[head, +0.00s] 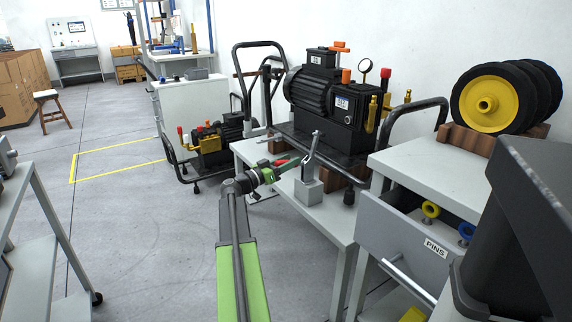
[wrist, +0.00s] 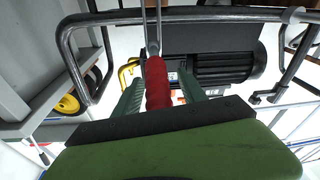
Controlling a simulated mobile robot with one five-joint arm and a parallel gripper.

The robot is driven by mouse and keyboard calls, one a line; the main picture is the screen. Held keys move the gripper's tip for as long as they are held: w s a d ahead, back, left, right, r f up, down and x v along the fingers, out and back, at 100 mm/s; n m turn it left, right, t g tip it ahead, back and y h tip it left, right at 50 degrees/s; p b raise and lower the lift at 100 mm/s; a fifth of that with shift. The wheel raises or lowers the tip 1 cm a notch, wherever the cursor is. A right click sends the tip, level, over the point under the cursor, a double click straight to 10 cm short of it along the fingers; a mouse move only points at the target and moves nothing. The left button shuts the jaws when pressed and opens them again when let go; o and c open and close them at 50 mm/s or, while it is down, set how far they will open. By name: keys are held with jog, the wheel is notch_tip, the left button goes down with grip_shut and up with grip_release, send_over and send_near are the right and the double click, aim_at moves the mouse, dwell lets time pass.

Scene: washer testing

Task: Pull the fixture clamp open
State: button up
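The fixture clamp (head: 312,155) stands on a grey block on the light grey bench. Its metal lever leads to a red handle (wrist: 158,84), seen in the wrist view. My gripper (wrist: 162,84) has its green fingers on either side of this handle. The fingers look open, with a narrow gap on the left and a wider one on the right of the handle. In the head view my gripper (head: 285,165) reaches the clamp from the left, and the red grip shows only partly among the fingers.
A dark pump (head: 318,95) with tube handles stands right behind the clamp. A drawer (head: 400,235) marked PINS is open at right, below yellow-hubbed wheels (head: 487,103).

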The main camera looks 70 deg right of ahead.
jog(key=shift+w+a+f, duration=0.1)
jog(key=shift+w+a, duration=0.05)
jog(key=shift+a, duration=0.05)
jog(key=b+v, duration=0.2)
jog(key=v, duration=1.5)
